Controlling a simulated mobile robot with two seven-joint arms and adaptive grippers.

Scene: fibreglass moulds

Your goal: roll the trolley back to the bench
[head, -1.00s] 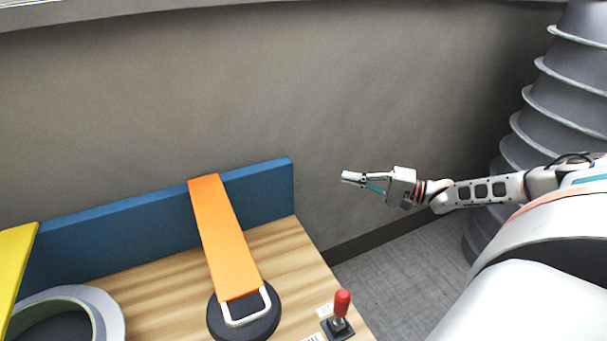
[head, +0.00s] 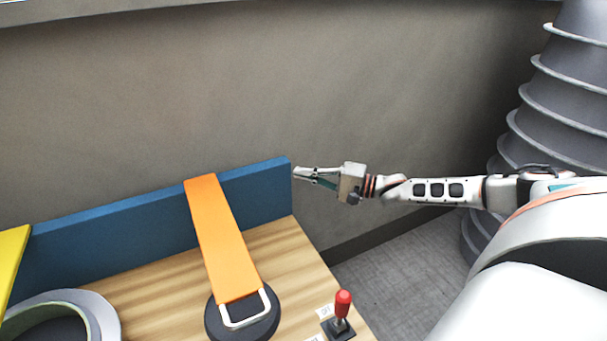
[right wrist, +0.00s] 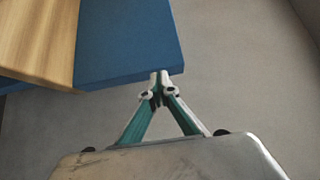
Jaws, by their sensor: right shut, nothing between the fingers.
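The wooden-topped bench (head: 285,255) has a blue back board (head: 265,195) along its far edge. The bench also shows in the right wrist view (right wrist: 35,40), with the blue board (right wrist: 125,45) beside it. No trolley can be made out in either view. My right gripper (head: 296,172) is shut and empty, at the right end of the blue board. In the right wrist view its fingertips (right wrist: 160,76) meet close to the board's corner; whether they touch it I cannot tell. My left gripper is not in view.
On the bench are an orange strap-like piece (head: 225,240) over a dark disc (head: 212,318), a red-knobbed lever (head: 343,303), a grey ring (head: 105,315) and a yellow panel (head: 12,260). A ribbed grey column (head: 560,90) stands at right. Grey floor (head: 385,265) is clear right of the bench.

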